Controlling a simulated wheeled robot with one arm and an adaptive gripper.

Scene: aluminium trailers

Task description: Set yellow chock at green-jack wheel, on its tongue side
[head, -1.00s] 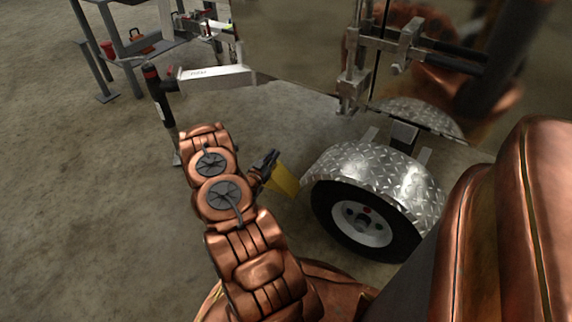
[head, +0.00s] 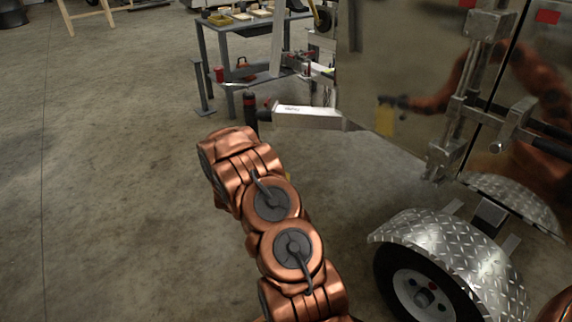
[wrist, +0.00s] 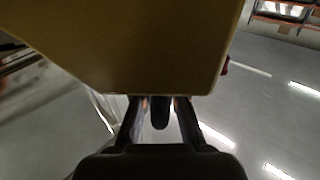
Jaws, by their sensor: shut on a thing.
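The yellow chock (wrist: 130,45) fills the upper part of the wrist view, held in the fingers of my gripper (wrist: 158,104). In the head view only a small sliver of the chock (head: 288,176) shows past my arm, and my gripper is hidden behind it. A wheel (head: 425,296) with a black tyre and white rim stands at the lower right under a diamond-plate fender. The chock is apart from this wheel. A trailer tongue (head: 305,117) lies farther back, with a black jack (head: 250,112) with a red band at its end. I see no green on this jack.
The shiny trailer wall (head: 400,70) rises at the right and mirrors my arm and the chock. A metal table (head: 240,45) with trays stands at the back. Open concrete floor (head: 110,180) lies to the left.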

